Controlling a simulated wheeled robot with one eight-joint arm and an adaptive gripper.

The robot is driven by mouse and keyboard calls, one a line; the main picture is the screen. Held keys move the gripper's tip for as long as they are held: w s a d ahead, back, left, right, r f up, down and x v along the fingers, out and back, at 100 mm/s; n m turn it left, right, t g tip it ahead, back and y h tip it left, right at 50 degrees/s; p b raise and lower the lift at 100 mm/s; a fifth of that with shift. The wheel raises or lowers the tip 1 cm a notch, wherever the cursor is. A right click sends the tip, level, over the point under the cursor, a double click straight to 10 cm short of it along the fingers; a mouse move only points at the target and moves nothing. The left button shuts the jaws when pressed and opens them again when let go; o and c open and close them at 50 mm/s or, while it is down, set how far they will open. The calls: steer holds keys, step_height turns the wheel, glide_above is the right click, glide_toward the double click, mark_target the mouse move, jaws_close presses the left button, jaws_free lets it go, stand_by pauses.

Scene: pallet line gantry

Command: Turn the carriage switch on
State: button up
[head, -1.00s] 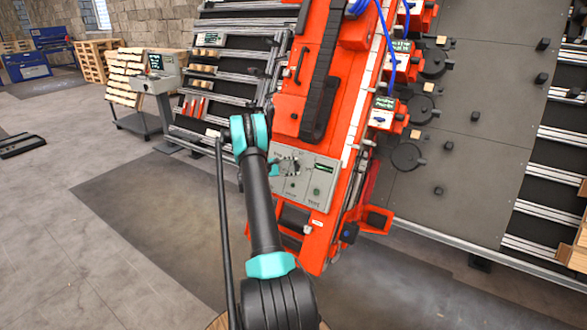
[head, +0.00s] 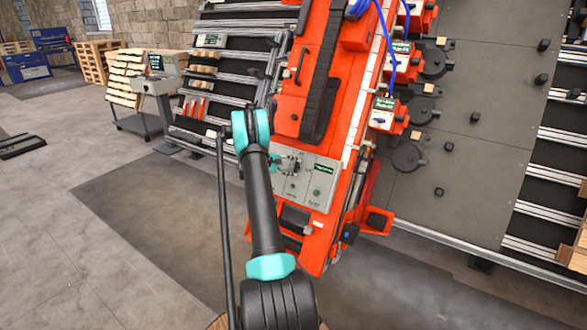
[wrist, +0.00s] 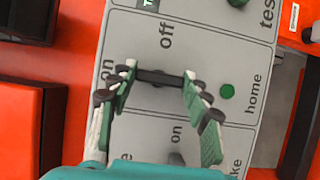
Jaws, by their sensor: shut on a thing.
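The grey control panel (wrist: 150,50) on the red carriage (head: 318,130) carries the switch. In the wrist view the switch handle (wrist: 160,77) is a dark bar lying across the picture between the fingertips. My gripper (wrist: 160,74) is shut on it, one finger at each end. An "on" label stands left of the handle and an "off" label above it. In the head view my gripper (head: 285,163) is at the panel's upper left, partly hidden by my arm.
A green button (wrist: 227,91) marked "home" is right of the right finger. Another "on" label shows below, between the fingers. Another green button (wrist: 237,2) is at the top near "test". Red blocks border the panel on the left. Open floor lies left of the carriage.

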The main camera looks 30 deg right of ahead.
steer(key=o, duration=1.2)
steer(key=shift+c, duration=0.2)
steer(key=v, duration=1.2)
steer(key=shift+a, duration=0.1)
